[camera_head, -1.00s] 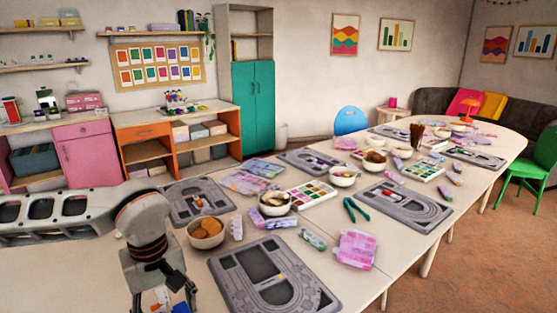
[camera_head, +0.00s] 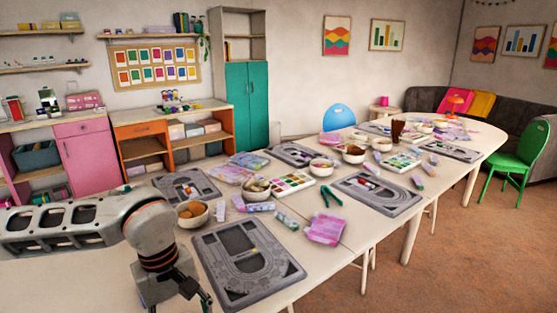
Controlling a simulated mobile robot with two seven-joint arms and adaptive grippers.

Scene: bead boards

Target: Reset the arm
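My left arm comes in from the left edge, with its wrist over the near left part of the table. My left gripper (camera_head: 180,304) points down at the bottom edge of the picture. My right gripper is out of view.
Beyond lie another bead board (camera_head: 376,206), a bowl of orange-brown pieces (camera_head: 192,213), a paint palette (camera_head: 288,181), green pliers (camera_head: 326,197) and a pink bead box (camera_head: 325,230). A green chair (camera_head: 508,158) stands right. Floor on the right is clear.

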